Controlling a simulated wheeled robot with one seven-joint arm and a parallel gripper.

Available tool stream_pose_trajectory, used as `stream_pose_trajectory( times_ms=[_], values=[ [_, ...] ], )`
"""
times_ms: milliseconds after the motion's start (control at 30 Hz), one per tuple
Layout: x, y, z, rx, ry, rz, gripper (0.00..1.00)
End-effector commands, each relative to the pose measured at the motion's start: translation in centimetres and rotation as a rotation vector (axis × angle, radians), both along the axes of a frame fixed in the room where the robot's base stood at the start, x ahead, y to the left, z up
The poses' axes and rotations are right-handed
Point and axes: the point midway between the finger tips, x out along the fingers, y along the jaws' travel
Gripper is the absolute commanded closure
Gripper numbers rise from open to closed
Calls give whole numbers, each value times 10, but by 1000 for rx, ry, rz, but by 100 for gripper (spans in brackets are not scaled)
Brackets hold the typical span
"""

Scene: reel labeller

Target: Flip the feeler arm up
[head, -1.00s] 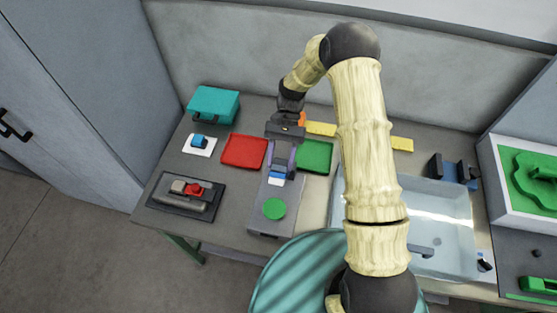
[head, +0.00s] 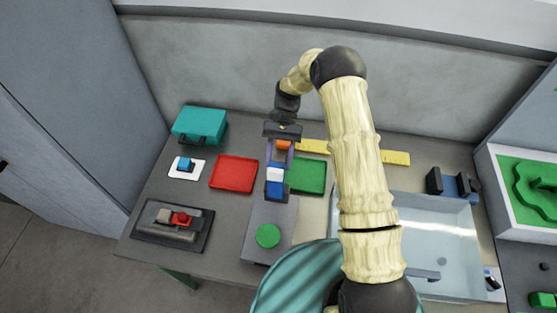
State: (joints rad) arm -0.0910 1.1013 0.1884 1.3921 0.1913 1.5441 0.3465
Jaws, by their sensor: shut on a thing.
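The reel labeller is probably the long grey unit (head: 256,222) with a round green disc (head: 268,236) on its front part. My gripper (head: 276,188) reaches over its rear end from behind, with purple-sided fingers pointing forward. The fingers are shut on a small blue-and-white piece (head: 274,175), which looks like part of the feeler arm. Its hinge and exact tilt are hidden. An orange piece (head: 283,145) shows between the fingers, near the gripper's dark body; I cannot tell what it belongs to.
A red tray (head: 233,173) lies left of the gripper and a green tray (head: 308,176) right. A teal case (head: 199,126), a blue item on a white card (head: 186,165) and a dark-based device (head: 173,226) stand left. A clear basin (head: 440,232) is at right.

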Motion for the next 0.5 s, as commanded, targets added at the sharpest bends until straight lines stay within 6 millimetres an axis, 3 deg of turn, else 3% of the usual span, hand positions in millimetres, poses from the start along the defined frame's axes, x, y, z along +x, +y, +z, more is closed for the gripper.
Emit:
stream_pose_trajectory(
  times_ms=[33, 467, 500],
  values=[
    [1, -3, -7, -8, -4, 1, 98],
    [1, -3, -7, -8, -1, 2, 98],
    [1, -3, -7, -8, -1, 2, 55]
  ],
)
